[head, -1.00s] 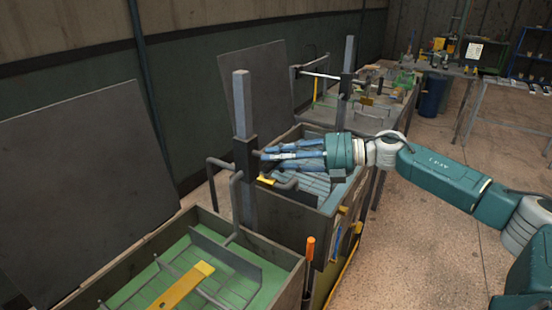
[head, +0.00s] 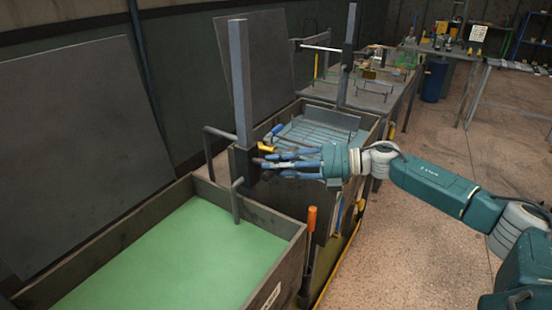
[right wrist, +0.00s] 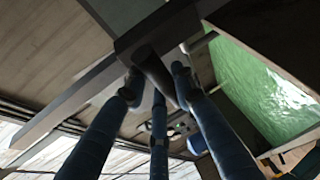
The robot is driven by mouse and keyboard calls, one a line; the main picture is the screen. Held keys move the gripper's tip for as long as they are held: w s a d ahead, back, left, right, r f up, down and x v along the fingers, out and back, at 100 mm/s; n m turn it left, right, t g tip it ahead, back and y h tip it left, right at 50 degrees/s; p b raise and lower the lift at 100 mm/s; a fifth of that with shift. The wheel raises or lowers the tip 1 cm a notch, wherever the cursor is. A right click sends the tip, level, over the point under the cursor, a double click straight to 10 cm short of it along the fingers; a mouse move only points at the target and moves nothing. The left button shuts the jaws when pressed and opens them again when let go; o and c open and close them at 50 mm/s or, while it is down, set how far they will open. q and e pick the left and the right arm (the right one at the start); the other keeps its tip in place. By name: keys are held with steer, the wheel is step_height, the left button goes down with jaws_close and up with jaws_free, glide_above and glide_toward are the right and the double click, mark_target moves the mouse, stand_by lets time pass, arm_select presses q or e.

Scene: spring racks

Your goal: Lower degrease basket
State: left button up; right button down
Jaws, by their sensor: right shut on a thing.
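My right gripper (head: 268,165) is shut on the dark lift handle at the grey upright post (head: 240,85), low on the post by the tank walls. In the right wrist view, its blue fingers (right wrist: 158,95) close around the dark handle (right wrist: 154,68). The near tank (head: 287,262) holds flat green liquid (head: 185,255). No degrease basket shows above this surface. My left gripper is not in view.
A second tank (head: 345,165) behind holds bluish liquid and a rack. Bent grey pipes (head: 237,205) stand at the near tank's rim, and an orange-handled tool (head: 311,219) is at its corner. Dark panels (head: 85,160) lean at the wall. Open floor (head: 430,230) lies right.

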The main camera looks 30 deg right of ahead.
steer(key=shift+s+a+f+b, duration=0.1)
steer(key=shift+s+f+b, duration=0.1)
steer(key=shift+f, duration=0.55)
steer(key=shift+s+a+f+b, duration=0.1)
steer(key=shift+f+b, duration=0.1)
steer(key=shift+f, duration=0.5)
steer(key=c, duration=1.4)
jaws_free()
steer(key=v, duration=1.2)
steer(key=shift+r, duration=0.3)
